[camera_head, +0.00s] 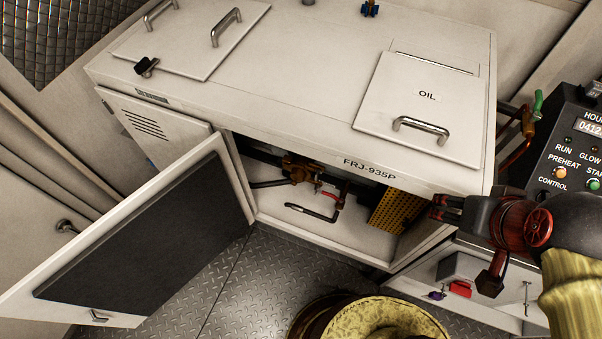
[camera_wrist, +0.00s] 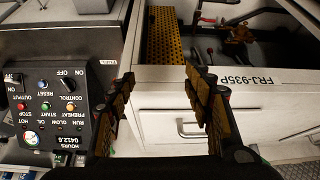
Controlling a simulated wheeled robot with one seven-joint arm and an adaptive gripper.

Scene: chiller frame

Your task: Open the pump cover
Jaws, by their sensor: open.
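No cover in view carries a readable word "pump". A flat white lid (camera_head: 190,38) with two metal handles and a black latch (camera_head: 146,67) lies closed on the cabinet top at the upper left. A second closed lid marked OIL (camera_head: 405,100) has one metal handle (camera_head: 421,130); that handle also shows in the wrist view (camera_wrist: 190,128). My gripper (camera_head: 446,207) is at the cabinet's front right corner, apart from both lids. Its fingers (camera_wrist: 160,78) are spread and empty in the wrist view.
A front door (camera_head: 140,225) stands open at the left, showing pipes, a brass valve (camera_head: 298,168) and a yellow perforated guard (camera_head: 393,210) inside. A control panel (camera_head: 578,150) stands at the right, close to my arm. The tread-plate floor (camera_head: 235,290) is partly clear.

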